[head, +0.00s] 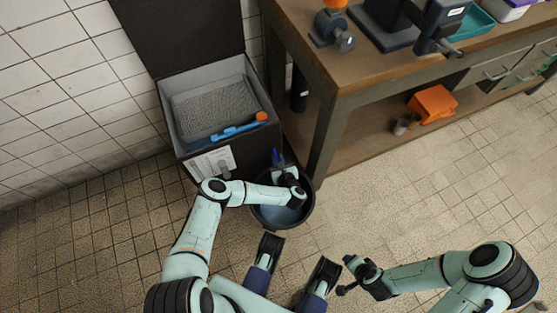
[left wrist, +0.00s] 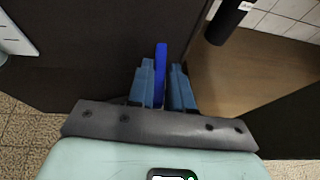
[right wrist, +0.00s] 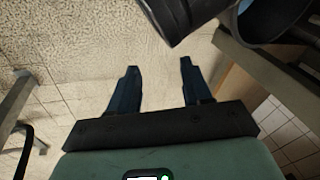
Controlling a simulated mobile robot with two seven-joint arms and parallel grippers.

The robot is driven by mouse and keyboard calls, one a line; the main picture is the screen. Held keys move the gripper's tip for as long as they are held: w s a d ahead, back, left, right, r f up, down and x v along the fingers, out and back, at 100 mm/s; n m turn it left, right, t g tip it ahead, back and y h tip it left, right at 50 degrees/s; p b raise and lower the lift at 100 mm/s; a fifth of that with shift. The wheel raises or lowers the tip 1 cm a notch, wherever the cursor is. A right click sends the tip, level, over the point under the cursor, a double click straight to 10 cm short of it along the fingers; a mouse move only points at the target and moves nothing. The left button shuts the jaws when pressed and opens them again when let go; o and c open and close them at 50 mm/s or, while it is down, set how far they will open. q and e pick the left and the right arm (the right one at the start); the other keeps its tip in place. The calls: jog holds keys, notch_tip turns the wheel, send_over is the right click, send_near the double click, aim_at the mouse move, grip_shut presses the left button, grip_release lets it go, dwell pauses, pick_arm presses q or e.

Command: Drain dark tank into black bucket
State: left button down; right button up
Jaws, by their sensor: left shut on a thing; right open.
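The dark tank (head: 180,160) stands against the tiled wall with its lid open, a grey rough-textured surface inside it. A blue lever (head: 276,156) shows at its right side. My left gripper (head: 281,170) is shut on this blue lever (left wrist: 160,62); in the left wrist view it stands upright between the fingers (left wrist: 166,80). The black bucket (head: 312,203) stands on the floor beneath my left wrist, with a bluish inside partly hidden by the arm. My right gripper (head: 346,275) is open and empty, right of the bucket. The bucket's rim also shows in the right wrist view (right wrist: 237,22).
A blue tool with an orange end (head: 240,128) lies across the tank opening. A wooden workbench (head: 350,70) stands to the right, its leg close to the bucket. An orange box (head: 432,103) lies on its lower shelf. The tiled floor at right is clear.

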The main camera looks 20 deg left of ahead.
pick_arm(q)
jog(key=shift+s+a+r+m+h, duration=0.1)
jog(key=shift+r+m+h, duration=0.05)
jog(key=shift+m+h, duration=0.2)
jog(key=shift+s+a+m+t+h+p, duration=0.15)
jog(key=shift+m+t+h+p, duration=0.3)
jog(key=shift+m+t+h, duration=0.45)
jog(key=m+h+b, duration=0.2)
jog(key=m+h, duration=0.1)
jog(key=h, duration=0.1)
jog(key=a+m+h+b, duration=0.1)
jog(key=m+h+b, duration=0.2)
jog(key=m+h, duration=0.1)
jog(key=a+m+h+b, duration=0.1)
jog(key=m+h+b, duration=0.2)
jog(key=m+h, duration=0.1)
jog(key=shift+h, duration=0.35)
pick_arm(e)
jog(key=s+d+f+g, duration=0.2)
jog(key=s+f+g, duration=0.2)
jog(key=s+f, duration=0.5)
jog(key=shift+s+f+m, duration=0.25)
jog(key=shift+s+m, duration=0.15)
jog(key=shift+s, duration=0.85)
pick_arm(q)
jog(key=shift+m, duration=0.25)
jog(key=c, duration=1.1)
grip_release()
jog(key=shift+a, duration=0.1)
